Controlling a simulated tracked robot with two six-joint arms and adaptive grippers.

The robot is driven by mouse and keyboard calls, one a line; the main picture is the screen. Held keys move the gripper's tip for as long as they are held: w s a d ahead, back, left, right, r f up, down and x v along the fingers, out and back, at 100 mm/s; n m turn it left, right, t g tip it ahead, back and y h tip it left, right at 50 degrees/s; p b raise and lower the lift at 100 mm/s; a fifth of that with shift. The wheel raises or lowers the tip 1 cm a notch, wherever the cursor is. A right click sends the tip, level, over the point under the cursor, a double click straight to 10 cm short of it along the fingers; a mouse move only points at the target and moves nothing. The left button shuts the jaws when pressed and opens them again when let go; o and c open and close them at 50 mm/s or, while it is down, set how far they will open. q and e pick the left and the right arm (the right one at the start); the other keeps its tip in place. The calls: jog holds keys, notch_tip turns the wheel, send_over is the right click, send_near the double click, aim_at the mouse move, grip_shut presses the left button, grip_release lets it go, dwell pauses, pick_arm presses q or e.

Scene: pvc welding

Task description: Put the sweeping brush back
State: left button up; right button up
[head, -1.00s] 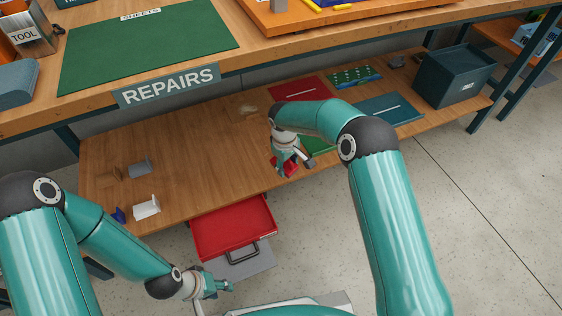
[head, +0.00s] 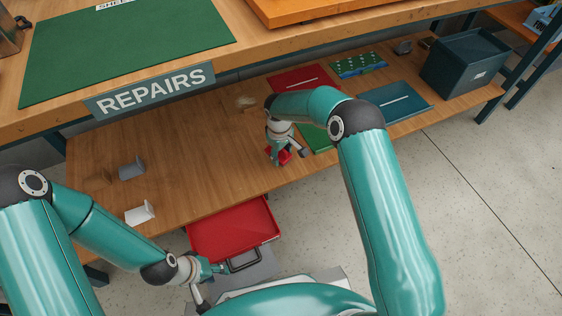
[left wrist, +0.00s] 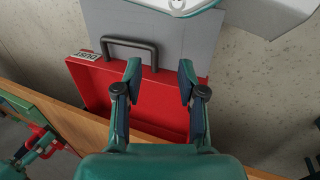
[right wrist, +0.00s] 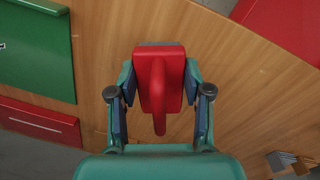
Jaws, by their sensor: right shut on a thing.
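The sweeping brush (right wrist: 158,75) is red with a red handle. My right gripper (right wrist: 158,95) is shut on it. In the head view my right gripper (head: 283,158) holds the red brush (head: 285,154) over the front part of the wooden shelf; I cannot tell whether it touches the shelf. My left gripper (head: 212,283) is low, near the front of a red tray (head: 232,228) with a dark handle. In the left wrist view my left gripper (left wrist: 158,75) is open and empty, with the red tray (left wrist: 160,110), labelled DUST, and its handle (left wrist: 130,45) beyond its fingers.
The shelf (head: 190,160) holds a red mat (head: 300,78), a green mat (head: 317,138), a teal mat (head: 397,101) and a dark bin (head: 465,62). A grey part (head: 132,168) and a white part (head: 140,212) stand at its left. The REPAIRS bench (head: 240,65) overhangs its back.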

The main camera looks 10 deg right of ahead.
aim_at(282, 161)
jog(key=shift+f+b, duration=0.55)
jog(key=shift+f, duration=1.45)
jog(key=shift+f, duration=0.1)
jog(key=o, duration=1.3)
jog(key=shift+o, duration=0.2)
